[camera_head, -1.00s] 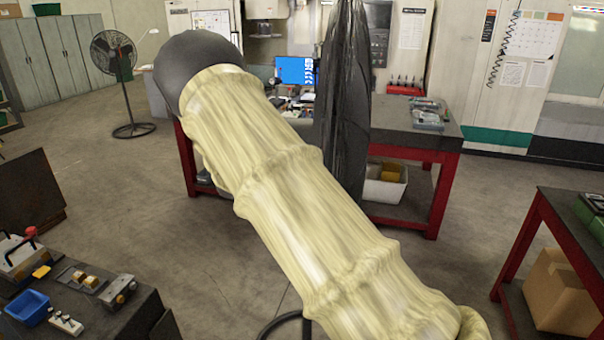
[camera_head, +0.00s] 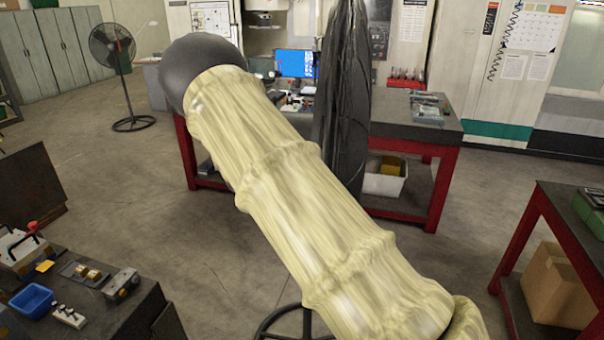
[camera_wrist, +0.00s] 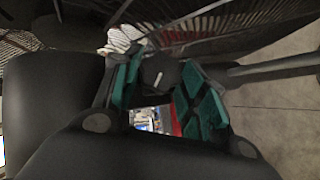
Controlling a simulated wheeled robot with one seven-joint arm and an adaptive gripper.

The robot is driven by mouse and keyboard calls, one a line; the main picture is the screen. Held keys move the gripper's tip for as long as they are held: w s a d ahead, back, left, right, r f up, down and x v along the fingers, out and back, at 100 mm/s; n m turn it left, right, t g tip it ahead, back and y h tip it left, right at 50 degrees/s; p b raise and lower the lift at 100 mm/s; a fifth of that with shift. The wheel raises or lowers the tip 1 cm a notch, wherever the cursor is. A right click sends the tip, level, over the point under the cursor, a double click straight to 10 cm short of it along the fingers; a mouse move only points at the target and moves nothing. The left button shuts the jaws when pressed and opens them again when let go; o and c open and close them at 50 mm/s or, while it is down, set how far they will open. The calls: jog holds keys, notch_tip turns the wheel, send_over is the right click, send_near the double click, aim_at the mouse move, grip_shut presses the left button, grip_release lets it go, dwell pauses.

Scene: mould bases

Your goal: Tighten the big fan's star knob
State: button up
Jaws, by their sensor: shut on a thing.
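The big fan (camera_head: 345,110) stands close ahead in the head view, its dark cage seen edge-on behind my sleeved arm. Its round floor base (camera_head: 268,330) shows below the arm. In the wrist view, the fan's wire cage (camera_wrist: 235,22) spans the top. My gripper (camera_wrist: 157,85) has green pads closed on a dark, rounded knob (camera_wrist: 160,70), apparently the star knob. The knob's points and its contact with the pads are mostly hidden in shadow. The head view does not show my gripper, as my arm and the fan cover that area.
A red-legged bench (camera_head: 425,150) stands behind the fan. Another bench (camera_head: 540,215) is at the right, with a cardboard box (camera_head: 560,285) below it. A dark worktable (camera_head: 110,315) with a blue bin (camera_head: 32,300) is at the lower left. A smaller fan (camera_head: 112,48) stands farther back.

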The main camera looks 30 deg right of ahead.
jog(key=shift+m+y, duration=0.4)
jog(key=o, duration=0.7)
jog(key=shift+o, duration=0.2)
jog(key=v, duration=1.2)
jog(key=shift+s, duration=0.15)
